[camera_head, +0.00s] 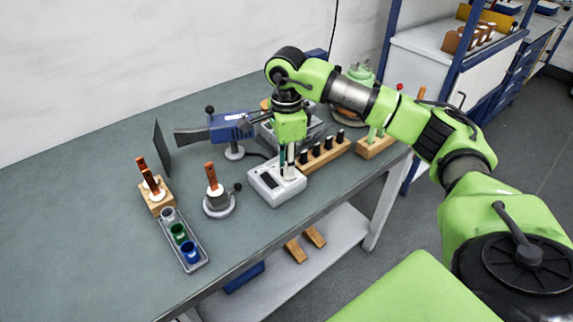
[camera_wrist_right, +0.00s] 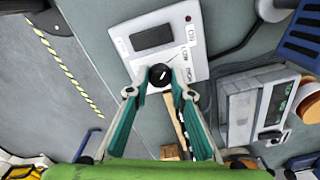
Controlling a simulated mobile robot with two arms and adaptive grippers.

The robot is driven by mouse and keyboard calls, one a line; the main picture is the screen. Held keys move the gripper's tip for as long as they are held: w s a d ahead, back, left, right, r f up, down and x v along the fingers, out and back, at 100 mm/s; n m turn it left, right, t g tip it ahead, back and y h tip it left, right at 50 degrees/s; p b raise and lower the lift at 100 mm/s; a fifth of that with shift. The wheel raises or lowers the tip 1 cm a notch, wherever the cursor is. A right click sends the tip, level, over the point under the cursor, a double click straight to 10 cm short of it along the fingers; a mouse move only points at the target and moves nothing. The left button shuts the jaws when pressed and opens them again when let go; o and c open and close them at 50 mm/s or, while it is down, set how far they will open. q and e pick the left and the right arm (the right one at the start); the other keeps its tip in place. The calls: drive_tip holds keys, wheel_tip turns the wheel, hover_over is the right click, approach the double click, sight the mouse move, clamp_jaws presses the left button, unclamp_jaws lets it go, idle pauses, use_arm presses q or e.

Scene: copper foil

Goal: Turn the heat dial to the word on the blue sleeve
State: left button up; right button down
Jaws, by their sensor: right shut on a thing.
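A white control box (camera_head: 264,187) with a dark display stands near the table's front edge, and it also shows in the wrist view (camera_wrist_right: 124,45). In the head view my right gripper (camera_head: 289,170) hides the dial. A blue sleeve (camera_head: 190,251) stands in a grey tray (camera_head: 203,262); its word is unreadable. My left gripper is out of view.
The tray also holds a green sleeve (camera_head: 178,232) and a grey one (camera_head: 167,213). A blue tool (camera_head: 230,127) stands behind a round holder (camera_head: 219,205). A wooden rack (camera_head: 325,156) with black-topped items is close right of the box. The table's left is clear.

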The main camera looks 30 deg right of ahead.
drive_tip(key=shift+r, duration=0.1)
drive_tip(key=c, duration=2.1)
unclamp_jaws()
wheel_tip(320, 180, up, 12)
drive_tip(key=shift+f, duration=0.1)
